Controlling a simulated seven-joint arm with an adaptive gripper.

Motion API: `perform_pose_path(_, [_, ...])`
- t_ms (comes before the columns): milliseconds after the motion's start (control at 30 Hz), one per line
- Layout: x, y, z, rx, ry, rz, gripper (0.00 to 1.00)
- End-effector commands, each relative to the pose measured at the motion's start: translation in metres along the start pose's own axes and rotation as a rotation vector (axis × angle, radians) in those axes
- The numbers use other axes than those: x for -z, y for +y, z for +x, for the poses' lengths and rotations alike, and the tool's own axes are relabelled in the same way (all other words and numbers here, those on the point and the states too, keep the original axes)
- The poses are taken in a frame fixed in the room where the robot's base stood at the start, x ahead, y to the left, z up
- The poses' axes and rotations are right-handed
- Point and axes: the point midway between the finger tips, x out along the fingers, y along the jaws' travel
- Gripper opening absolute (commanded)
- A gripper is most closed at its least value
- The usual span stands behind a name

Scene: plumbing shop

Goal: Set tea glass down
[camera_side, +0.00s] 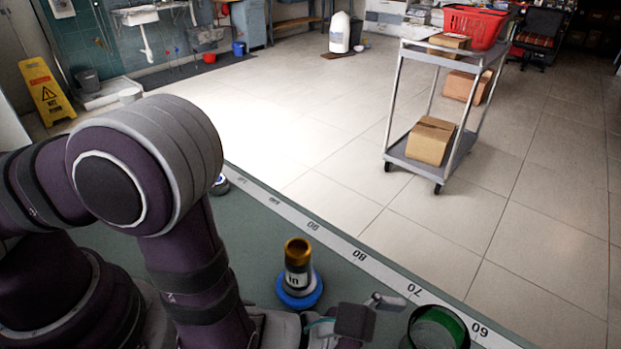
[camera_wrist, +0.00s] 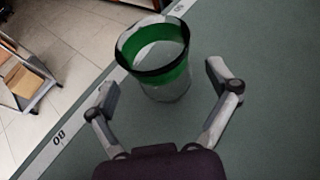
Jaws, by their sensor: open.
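The tea glass (camera_wrist: 165,84) is a clear tumbler with a green band inside and a dark rim. In the wrist view it stands upright on the green work surface, ahead of and between the two fingers. My gripper (camera_wrist: 161,85) is open, with a finger on each side and a visible gap to the glass. In the side view the tea glass (camera_side: 436,328) is at the bottom edge, its lower part cut off.
A ruler strip (camera_side: 350,254) runs along the table edge. A cart (camera_side: 440,120) with boxes stands on the floor beyond.

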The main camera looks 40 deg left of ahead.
Motion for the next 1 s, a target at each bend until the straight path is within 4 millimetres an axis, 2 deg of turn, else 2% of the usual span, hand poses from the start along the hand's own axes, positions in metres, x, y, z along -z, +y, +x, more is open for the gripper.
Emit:
perform_pose_path(100, [-0.021, -0.001, -0.008, 0.002, -0.007, 0.001, 0.87])
perform_pose_path(300, [-0.050, 0.000, -0.020, -0.001, -0.006, -0.002, 0.87])
perform_pose_path(500, [-0.065, 0.001, -0.026, -0.005, -0.001, -0.010, 0.87])
perform_pose_path(567, [-0.070, 0.012, -0.028, -0.037, 0.008, -0.084, 0.87])
perform_pose_path(667, [-0.085, 0.059, -0.040, -0.191, 0.028, -0.462, 0.87])
perform_pose_path(700, [-0.091, 0.084, -0.052, -0.281, 0.024, -0.697, 0.87])
perform_pose_path(767, [-0.097, 0.121, -0.077, -0.426, -0.008, -1.094, 0.87])
perform_pose_path(800, [-0.098, 0.141, -0.098, -0.519, -0.047, -1.364, 0.87])
perform_pose_path(867, [-0.097, 0.164, -0.133, -0.655, -0.139, -1.772, 0.87])
perform_pose_path(900, [-0.094, 0.173, -0.158, -0.740, -0.222, -2.040, 0.87])
perform_pose_path(1000, [-0.084, 0.178, -0.216, -0.926, -0.481, -2.622, 0.87])
